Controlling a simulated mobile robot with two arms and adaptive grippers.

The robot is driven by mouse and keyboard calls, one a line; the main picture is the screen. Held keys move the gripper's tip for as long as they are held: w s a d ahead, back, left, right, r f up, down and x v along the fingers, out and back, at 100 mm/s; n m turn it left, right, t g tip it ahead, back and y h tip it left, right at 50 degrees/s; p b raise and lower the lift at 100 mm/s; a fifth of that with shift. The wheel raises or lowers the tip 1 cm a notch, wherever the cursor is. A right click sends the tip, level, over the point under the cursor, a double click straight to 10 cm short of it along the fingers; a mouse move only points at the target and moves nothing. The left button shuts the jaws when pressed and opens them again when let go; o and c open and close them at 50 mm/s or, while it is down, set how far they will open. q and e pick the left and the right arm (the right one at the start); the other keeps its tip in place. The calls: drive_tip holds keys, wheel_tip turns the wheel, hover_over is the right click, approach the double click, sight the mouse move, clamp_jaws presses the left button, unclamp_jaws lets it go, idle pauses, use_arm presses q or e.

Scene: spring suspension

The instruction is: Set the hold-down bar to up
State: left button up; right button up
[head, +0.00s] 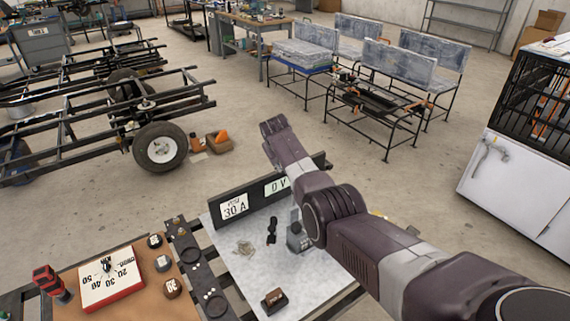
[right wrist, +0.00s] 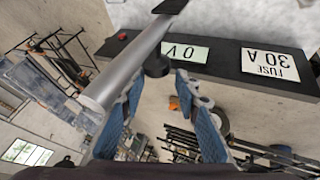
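A thick grey metal bar (right wrist: 125,60), apparently the hold-down bar, runs diagonally in the right wrist view. A black round knob (right wrist: 156,66) sits beside it. My right gripper (right wrist: 160,78) is open, its two blue-padded fingers apart. The knob is at or just beyond the gap between the fingertips; I cannot tell whether they touch it. The bar passes along the left finger. In the head view my right arm covers the bar and the gripper; only a grey metal fixture (head: 297,238) shows beside it. My left gripper is not in view.
A black panel (head: 250,198) with "30 A" and "0 V" labels stands along the back of the white board (head: 240,280). A small brown block (head: 274,300) and black parts (head: 271,232) lie on the board. A red-framed dial (head: 112,278) stands at left.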

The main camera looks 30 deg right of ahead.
drive_tip(key=shift+f, duration=0.1)
drive_tip(key=v, duration=1.2)
idle(0.4)
